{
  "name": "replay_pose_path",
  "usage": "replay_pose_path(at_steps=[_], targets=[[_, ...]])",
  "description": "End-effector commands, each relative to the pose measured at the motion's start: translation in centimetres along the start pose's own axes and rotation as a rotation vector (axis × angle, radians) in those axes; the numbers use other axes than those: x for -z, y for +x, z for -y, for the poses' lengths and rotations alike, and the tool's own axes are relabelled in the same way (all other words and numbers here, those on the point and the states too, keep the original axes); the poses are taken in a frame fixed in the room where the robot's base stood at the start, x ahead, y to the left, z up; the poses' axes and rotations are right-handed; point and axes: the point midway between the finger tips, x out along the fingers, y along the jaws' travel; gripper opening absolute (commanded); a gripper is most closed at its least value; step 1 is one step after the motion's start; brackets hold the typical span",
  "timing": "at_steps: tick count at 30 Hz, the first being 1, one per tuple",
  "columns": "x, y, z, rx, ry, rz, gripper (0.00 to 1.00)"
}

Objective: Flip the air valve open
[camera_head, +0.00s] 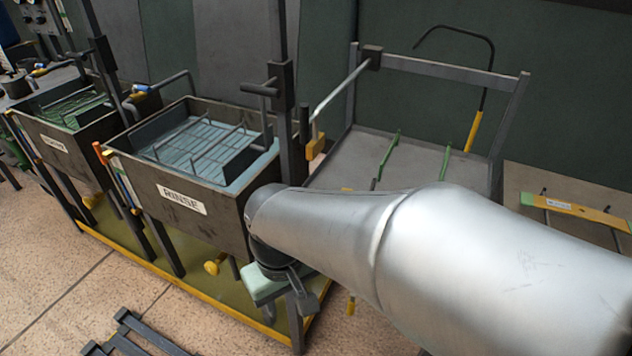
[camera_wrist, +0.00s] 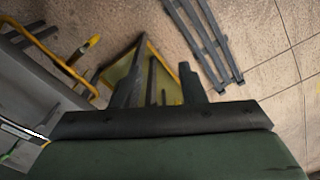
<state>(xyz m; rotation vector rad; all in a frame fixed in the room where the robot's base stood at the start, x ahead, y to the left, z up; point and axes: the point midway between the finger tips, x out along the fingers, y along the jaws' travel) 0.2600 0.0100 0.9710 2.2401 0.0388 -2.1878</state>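My gripper (camera_wrist: 161,76) is open in the wrist view, with two dark fingers apart and nothing visible between them. In the head view, my gripper (camera_head: 300,285) is low, at the front right corner of the RINSE tank (camera_head: 185,200), partly hidden by my arm. I cannot tell for sure which part is the air valve. A small yellow-orange block (camera_head: 315,148) sits by the post right of the RINSE tank. A black curved rod with a yellow handle (camera_head: 473,132) stands over the bench at the right. A yellow grip (camera_wrist: 84,47) shows at upper left in the wrist view.
A second tank (camera_head: 62,150) stands at the left. Yellow knobs (camera_head: 212,267) sit under the tanks, above a yellow-edged tray (camera_head: 170,278). A dark rack (camera_head: 140,333) lies on the floor in front. The grey bench (camera_head: 420,165) carries green bars. Open floor lies at lower left.

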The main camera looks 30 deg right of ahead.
Motion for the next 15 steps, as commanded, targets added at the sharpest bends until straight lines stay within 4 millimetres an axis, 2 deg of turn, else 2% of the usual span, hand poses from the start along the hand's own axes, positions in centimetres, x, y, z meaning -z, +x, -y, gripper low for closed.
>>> replay_pose_path(at_steps=[1, 3, 4, 8, 15], targets=[[0.3, 0.3, -0.1, -0.002, 0.008, 0.011, 0.23], [1.1, 0.7, -0.2, -0.008, 0.034, 0.038, 0.03], [1.6, 1.0, -0.3, -0.013, 0.05, 0.054, 0.0], [4.5, 2.6, -1.0, -0.057, 0.149, 0.145, 0.0], [11.0, 7.3, -2.9, -0.247, 0.388, 0.312, 0.0]])
